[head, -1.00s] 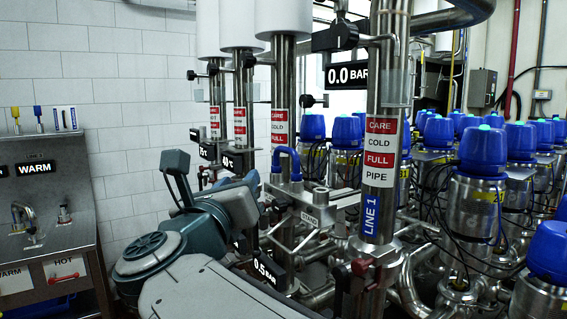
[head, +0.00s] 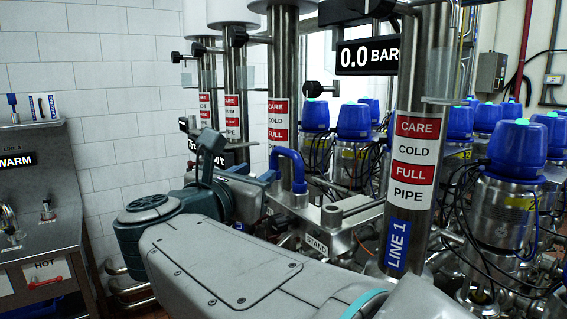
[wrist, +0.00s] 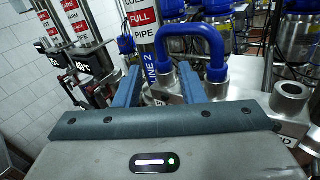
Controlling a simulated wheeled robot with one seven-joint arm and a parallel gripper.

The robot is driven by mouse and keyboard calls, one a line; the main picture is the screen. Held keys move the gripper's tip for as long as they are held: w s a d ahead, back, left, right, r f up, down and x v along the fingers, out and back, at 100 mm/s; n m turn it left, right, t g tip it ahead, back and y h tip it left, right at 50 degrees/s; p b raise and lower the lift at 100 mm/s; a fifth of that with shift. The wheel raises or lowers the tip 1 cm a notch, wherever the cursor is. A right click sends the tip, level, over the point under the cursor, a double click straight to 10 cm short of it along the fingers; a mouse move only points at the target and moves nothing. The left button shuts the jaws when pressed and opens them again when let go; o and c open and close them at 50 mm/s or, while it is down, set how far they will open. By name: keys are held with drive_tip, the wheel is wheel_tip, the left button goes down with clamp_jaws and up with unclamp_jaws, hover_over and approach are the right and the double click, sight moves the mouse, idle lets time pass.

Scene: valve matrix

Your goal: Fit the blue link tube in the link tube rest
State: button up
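The blue link tube (head: 290,158) is an upside-down U. In the wrist view the tube (wrist: 190,32) stands beyond my gripper (wrist: 160,88), its legs ending at metal fittings. My gripper's two blue-grey fingers are spread apart, with metal parts between and beyond them. In the head view my gripper (head: 262,178) is left of the tube and partly hidden. I cannot tell whether a finger touches the tube. A metal bench labelled STAND (head: 316,245) has an empty round socket (head: 332,214), which also shows at right in the wrist view (wrist: 291,92). I cannot tell which socket is the rest.
The LINE 1 pipe (head: 410,160) stands right of the bench, with blue-capped valves (head: 517,150) behind it. More vertical pipes (head: 281,90) stand behind the tube. A steel sink panel (head: 40,215) is at left, before a white tiled wall.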

sight(273, 161)
drive_tip(key=x, duration=0.3)
drive_tip(key=shift+w+d, duration=0.1)
drive_tip(key=p+x, duration=0.2)
drive_tip(key=x, duration=0.1)
drive_tip(key=p+x, duration=0.1)
drive_tip(key=x, duration=0.1)
drive_tip(key=shift+w+d+r, duration=0.1)
drive_tip(key=shift+d+r, duration=0.05)
drive_tip(key=shift+r, duration=0.1)
clamp_jaws()
